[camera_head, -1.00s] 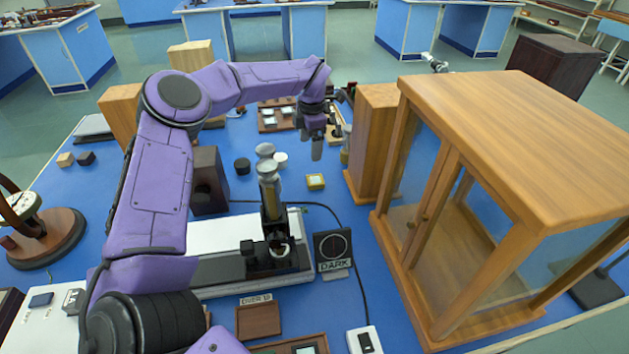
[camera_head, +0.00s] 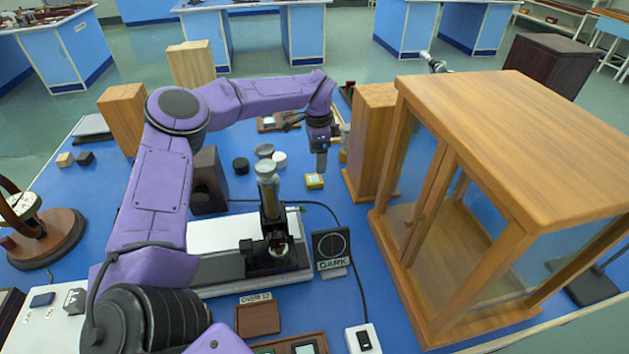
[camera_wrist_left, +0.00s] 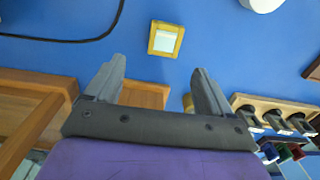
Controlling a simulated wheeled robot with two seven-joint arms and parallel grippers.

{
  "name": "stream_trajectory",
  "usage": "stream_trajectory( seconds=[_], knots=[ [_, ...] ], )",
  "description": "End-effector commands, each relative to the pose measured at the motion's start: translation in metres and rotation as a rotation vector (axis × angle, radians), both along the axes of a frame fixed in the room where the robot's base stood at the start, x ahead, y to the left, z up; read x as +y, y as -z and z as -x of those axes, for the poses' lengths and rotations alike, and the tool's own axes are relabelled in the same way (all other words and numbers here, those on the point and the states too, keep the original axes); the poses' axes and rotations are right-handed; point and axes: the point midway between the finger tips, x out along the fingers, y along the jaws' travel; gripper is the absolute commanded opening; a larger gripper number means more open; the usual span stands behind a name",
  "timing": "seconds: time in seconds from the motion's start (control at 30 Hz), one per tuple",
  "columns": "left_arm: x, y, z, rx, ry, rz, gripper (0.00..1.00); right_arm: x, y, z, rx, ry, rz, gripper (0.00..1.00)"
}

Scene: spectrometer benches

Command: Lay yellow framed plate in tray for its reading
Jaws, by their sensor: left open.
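The yellow framed plate (camera_head: 314,184) lies flat on the blue bench, left of the wooden cabinet. In the left wrist view it shows as a yellow frame around a pale centre (camera_wrist_left: 165,39), beyond the fingertips. My left gripper (camera_head: 321,168) is above the bench just behind the plate, open and empty; the wrist view shows its two fingers apart (camera_wrist_left: 159,72). A second brown tray (camera_head: 325,338) with framed pieces is cut off at the bottom. I cannot tell which tray is meant. My right gripper is out of view.
A large glazed wooden cabinet (camera_head: 520,150) fills the right side. A wooden block (camera_head: 372,140) stands beside my left gripper. An instrument with an upright tube (camera_head: 268,190) and a DARK sign (camera_head: 332,250) stand in the middle. A cable crosses the bench.

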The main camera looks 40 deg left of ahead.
Motion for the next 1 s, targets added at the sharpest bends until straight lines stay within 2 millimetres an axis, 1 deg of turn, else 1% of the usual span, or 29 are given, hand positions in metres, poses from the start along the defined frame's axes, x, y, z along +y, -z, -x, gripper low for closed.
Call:
stream_trajectory(
  seconds=[0.03, 0.1, 0.2, 0.27, 0.37, 0.4, 0.5, 0.6, 0.73, 0.77, 0.8, 0.87, 0.9, 0.93, 0.97, 1.0],
  knots=[
    [0.000, 0.008, 0.001, 0.004, 0.002, 0.000, 0.83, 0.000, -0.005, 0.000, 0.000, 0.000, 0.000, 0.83],
    [0.000, 0.019, 0.000, 0.004, 0.001, 0.000, 0.83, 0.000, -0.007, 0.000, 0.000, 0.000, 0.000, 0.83],
    [0.001, 0.029, 0.000, 0.002, 0.002, 0.000, 0.83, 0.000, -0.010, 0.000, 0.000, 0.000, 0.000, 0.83],
    [0.001, 0.037, -0.001, 0.002, 0.002, 0.000, 0.83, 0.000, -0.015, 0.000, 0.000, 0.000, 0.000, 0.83],
    [0.003, 0.055, -0.003, 0.004, 0.002, -0.001, 0.83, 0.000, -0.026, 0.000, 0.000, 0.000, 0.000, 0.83],
    [0.003, 0.063, -0.004, 0.003, 0.003, 0.000, 0.83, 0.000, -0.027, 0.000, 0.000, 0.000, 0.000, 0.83],
    [0.003, 0.077, -0.004, 0.001, 0.003, -0.001, 0.83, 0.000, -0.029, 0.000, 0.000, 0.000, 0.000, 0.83],
    [0.003, 0.081, -0.005, -0.001, 0.003, 0.000, 0.83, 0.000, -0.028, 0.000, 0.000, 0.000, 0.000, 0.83],
    [0.003, 0.081, -0.005, -0.002, 0.004, -0.001, 0.83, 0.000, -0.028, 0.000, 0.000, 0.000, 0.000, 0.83],
    [0.003, 0.081, -0.005, -0.002, 0.004, -0.001, 0.80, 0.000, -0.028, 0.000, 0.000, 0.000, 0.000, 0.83],
    [0.003, 0.081, -0.005, -0.002, 0.004, -0.001, 0.67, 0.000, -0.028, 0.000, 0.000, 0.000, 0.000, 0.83],
    [0.003, 0.081, -0.005, -0.002, 0.004, -0.001, 0.47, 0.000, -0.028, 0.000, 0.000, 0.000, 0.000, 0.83],
    [0.003, 0.081, -0.005, -0.001, 0.004, 0.000, 0.34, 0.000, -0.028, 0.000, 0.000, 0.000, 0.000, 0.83],
    [0.003, 0.081, -0.005, -0.001, 0.004, 0.000, 0.24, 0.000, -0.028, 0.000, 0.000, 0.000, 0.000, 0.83],
    [0.003, 0.081, -0.005, -0.001, 0.004, 0.000, 0.23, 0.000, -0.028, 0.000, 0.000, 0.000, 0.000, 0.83],
    [0.003, 0.081, -0.005, -0.001, 0.004, 0.000, 0.18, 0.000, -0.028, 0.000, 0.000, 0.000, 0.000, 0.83]
  ],
)
